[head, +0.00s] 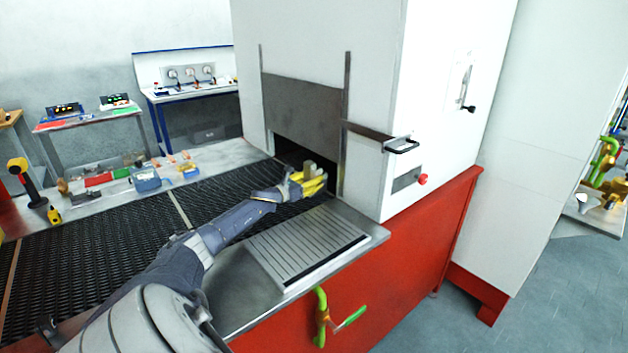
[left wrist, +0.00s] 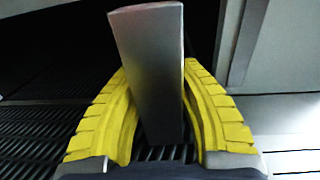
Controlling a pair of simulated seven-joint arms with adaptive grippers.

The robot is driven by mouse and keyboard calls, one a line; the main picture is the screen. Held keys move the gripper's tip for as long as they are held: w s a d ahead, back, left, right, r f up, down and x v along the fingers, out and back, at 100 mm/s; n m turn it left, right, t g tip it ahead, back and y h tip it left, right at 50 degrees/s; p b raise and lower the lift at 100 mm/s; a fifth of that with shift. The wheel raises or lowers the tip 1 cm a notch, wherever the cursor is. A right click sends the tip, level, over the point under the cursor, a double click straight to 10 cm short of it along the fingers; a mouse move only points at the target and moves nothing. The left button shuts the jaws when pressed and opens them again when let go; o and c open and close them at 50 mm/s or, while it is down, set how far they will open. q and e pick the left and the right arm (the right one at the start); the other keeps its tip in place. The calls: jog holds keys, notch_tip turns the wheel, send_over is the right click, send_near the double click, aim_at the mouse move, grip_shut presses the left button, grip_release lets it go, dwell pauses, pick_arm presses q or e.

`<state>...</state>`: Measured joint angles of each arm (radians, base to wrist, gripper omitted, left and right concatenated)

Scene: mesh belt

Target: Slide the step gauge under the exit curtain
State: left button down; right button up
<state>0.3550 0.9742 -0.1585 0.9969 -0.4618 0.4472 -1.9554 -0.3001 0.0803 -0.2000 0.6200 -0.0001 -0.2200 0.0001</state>
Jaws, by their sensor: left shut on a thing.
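The step gauge is a plain grey metal block (left wrist: 150,60) standing between the yellow fingers of my left gripper (left wrist: 157,80) in the left wrist view. My left gripper (head: 311,183) is shut on it. In the head view the gauge (head: 309,169) is a small grey piece at the fingertips, partly hidden by them. The exit curtain (head: 301,108) is a dark grey panel across the opening of the white housing. The gripper is low in front of the dark gap below the curtain, near its right side. Whether the gauge touches the belt cannot be told. My right gripper is out of view.
The dark mesh belt (head: 110,236) runs into the opening. A grooved metal plate (head: 309,241) lies in front of it. A bracket (head: 372,131) sticks out right of the opening. Small tools and a blue box (head: 146,180) lie on the far ledge.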

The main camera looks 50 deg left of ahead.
pick_arm(q)
jog(key=shift+r, duration=0.1)
jog(key=c, duration=1.1)
grip_release()
jog(key=shift+o, duration=0.7)
jog(key=shift+s+f, duration=0.1)
jog(key=shift+f, duration=0.1)
jog(key=shift+s+d+r, duration=0.1)
jog(key=shift+s, duration=5.75)
